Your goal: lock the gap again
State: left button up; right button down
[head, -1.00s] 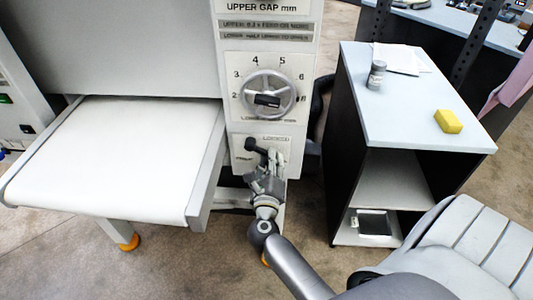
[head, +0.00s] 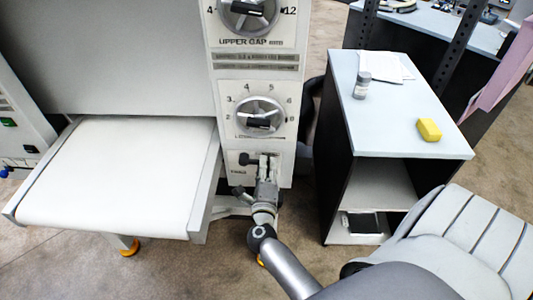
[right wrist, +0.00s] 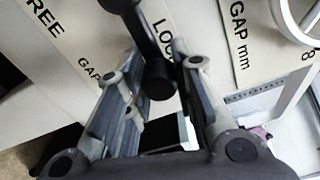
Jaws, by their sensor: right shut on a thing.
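The gap lock lever (head: 247,159) is a black lever on the lowest plate of the white machine's control column. In the right wrist view its dark shaft and round knob (right wrist: 160,82) reach down between my fingers. My right gripper (head: 266,166) is at this plate, its fingers shut on the lever's knob end. It also shows in the right wrist view (right wrist: 165,95). The words FREE and LOCK, partly covered, are printed on the plate behind, on either side of the lever. My left gripper is not in view.
The lower gap dial (head: 261,117) is just above the lever, and the upper gap dial (head: 248,12) is higher. A white sheeter table (head: 120,170) is at left. At right, a cabinet (head: 385,110) holds a grey jar (head: 362,86) and a yellow block (head: 429,129).

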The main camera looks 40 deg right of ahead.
jog(key=shift+w+r, duration=0.2)
jog(key=shift+r, duration=0.25)
jog(key=c, duration=1.4)
grip_release()
jog(key=shift+o, duration=1)
jog(key=shift+f, duration=0.2)
jog(key=shift+s, duration=0.1)
jog(key=v, duration=0.7)
jog(key=shift+s+a, duration=0.15)
jog(key=shift+a, duration=0.05)
